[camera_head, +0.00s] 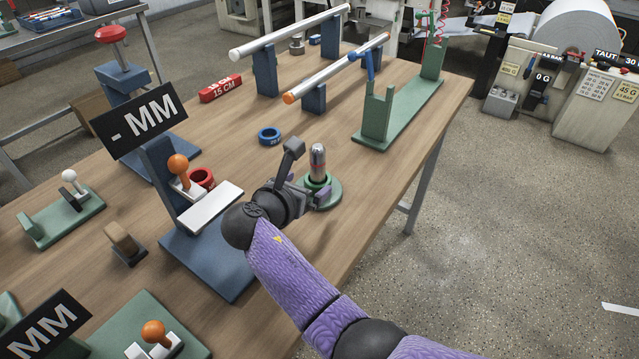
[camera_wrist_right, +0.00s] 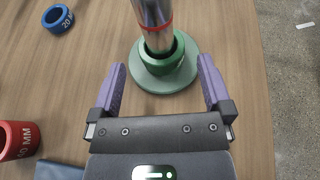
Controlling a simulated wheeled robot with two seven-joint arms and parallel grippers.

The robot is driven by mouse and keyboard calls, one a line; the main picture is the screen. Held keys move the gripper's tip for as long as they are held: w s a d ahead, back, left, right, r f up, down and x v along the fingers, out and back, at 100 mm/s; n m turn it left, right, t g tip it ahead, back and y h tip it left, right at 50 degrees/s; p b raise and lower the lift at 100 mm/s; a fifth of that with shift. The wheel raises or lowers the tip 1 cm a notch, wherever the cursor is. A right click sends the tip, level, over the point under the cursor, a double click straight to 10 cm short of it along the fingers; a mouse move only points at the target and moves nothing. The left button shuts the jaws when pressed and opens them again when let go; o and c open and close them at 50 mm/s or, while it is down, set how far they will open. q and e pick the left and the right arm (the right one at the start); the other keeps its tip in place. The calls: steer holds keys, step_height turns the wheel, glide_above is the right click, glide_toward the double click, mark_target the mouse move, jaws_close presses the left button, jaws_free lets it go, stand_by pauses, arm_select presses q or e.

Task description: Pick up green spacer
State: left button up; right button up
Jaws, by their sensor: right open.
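The green spacer (camera_head: 317,181) is a ring around the foot of an upright metal post (camera_head: 318,158) with a red band. The post stands on a round green base (camera_head: 330,198) on the wooden table. In the right wrist view the spacer (camera_wrist_right: 176,52) sits low on the post, just above the base (camera_wrist_right: 163,82). My right gripper (camera_wrist_right: 161,63) is open, with one purple finger on each side of the spacer and visible gaps between. In the head view the gripper (camera_head: 312,190) is close beside the post. My left gripper is not in view.
A blue ring (camera_head: 269,136) lies behind, and a red ring (camera_head: 201,178) sits by a blue stand with a "- MM" sign (camera_head: 140,121). A green rack (camera_head: 390,125) stands to the right. The table's right edge is near the post.

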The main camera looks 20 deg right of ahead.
mark_target(314, 182)
steer(key=b+x, duration=0.1)
steer(key=x, duration=0.2)
steer(key=f+b+x, duration=0.1)
steer(key=b+x, duration=0.1)
steer(key=shift+w+d+f, duration=0.1)
steer(key=shift+f, duration=0.05)
steer(key=shift+w+d, duration=0.2)
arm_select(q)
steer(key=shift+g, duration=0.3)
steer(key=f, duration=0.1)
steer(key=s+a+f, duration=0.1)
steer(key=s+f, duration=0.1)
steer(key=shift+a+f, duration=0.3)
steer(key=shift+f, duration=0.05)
arm_select(e)
steer(key=c, duration=0.7)
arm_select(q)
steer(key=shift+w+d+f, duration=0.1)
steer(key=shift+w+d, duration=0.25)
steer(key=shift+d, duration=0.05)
arm_select(e)
steer(key=c, duration=0.4)
